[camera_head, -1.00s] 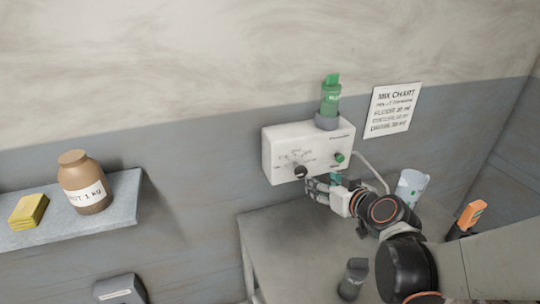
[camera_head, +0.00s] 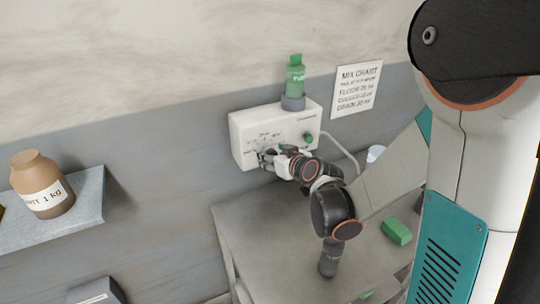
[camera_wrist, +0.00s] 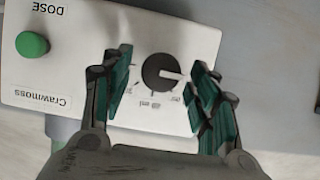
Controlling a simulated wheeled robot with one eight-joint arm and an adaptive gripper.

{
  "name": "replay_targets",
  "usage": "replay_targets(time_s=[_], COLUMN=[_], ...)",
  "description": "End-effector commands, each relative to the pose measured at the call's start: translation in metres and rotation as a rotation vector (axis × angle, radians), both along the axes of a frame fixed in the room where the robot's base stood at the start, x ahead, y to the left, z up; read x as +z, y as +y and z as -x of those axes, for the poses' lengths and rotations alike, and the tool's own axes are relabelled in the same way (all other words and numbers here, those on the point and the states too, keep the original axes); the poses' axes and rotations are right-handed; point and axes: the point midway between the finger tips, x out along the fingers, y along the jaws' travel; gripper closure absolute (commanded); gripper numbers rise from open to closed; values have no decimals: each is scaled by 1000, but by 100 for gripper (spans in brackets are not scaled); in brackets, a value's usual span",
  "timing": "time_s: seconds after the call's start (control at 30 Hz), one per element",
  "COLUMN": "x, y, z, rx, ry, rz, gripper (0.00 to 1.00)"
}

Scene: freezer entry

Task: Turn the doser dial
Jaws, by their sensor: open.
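The doser (camera_head: 275,131) is a white box on the wall, with a green bottle (camera_head: 294,84) standing on top. Its black dial (camera_wrist: 161,72) shows in the wrist view with a pale pointer mark and a printed scale around it. My gripper (camera_wrist: 163,78) is open, its teal-padded fingers on either side of the dial, with a visible gap to it on both sides. In the head view my gripper (camera_head: 262,158) is at the doser's lower front and hides the dial. The green button (camera_wrist: 32,44) is clear of my fingers.
A grey table (camera_head: 270,255) stands below the doser, with a green block (camera_head: 397,231) at its right. A mix chart (camera_head: 357,88) hangs on the wall. A shelf (camera_head: 85,200) with a brown jar (camera_head: 42,184) is at the left.

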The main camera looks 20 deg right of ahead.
Motion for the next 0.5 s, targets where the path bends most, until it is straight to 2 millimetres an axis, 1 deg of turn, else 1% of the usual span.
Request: replay_targets(time_s=[0.03, 0.2, 0.5], x=[-3, -6, -7], y=[1, 3, 3], z=[-5, -14, -15], rx=[1, 0, 0], ry=[0, 0, 0], rz=[1, -1, -1], gripper=[46, 46, 46])
